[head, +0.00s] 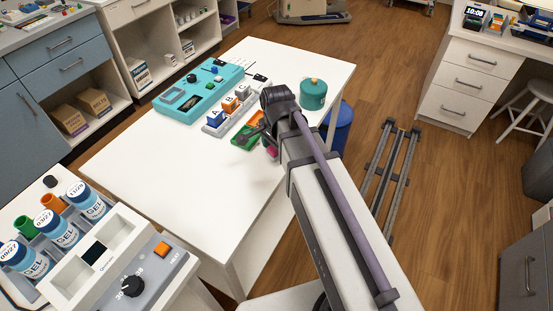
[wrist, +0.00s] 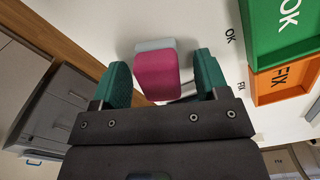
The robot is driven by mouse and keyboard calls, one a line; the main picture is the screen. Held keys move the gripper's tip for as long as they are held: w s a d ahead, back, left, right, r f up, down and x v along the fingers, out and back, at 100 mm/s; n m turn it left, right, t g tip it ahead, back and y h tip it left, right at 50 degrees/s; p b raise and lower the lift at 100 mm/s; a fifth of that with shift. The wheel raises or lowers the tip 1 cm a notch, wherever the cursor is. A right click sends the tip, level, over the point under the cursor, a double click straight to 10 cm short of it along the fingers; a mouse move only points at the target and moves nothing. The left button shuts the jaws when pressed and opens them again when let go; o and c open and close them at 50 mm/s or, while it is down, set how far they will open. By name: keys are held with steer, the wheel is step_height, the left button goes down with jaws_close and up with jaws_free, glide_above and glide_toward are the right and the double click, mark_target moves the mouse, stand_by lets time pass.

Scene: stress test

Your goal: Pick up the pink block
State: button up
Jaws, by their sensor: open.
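The pink block (wrist: 157,76) is in the wrist view, between the two green fingertips of my gripper (wrist: 162,74). A gap shows between the block and each finger, wider on the right. A light grey piece (wrist: 155,45) shows at its far edge; I cannot tell if it lies under or behind the block. In the head view, only a small part of the pink block (head: 271,153) shows beside my gripper (head: 266,143), over the white table (head: 180,155). My arm hides the rest. The gripper is open.
A green OK tray (wrist: 290,28) and an orange FIX tray (wrist: 287,84) are right of the gripper in the wrist view. In the head view, a teal pot (head: 313,94) stands beyond my arm. A teal device (head: 190,100) is at the back. The table's front left is clear.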

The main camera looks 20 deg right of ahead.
steer(key=c, duration=1.1)
step_height(320, 180, up, 10)
steer(key=p, duration=1.1)
steer(key=shift+r, duration=0.15)
steer(key=shift+f, duration=0.2)
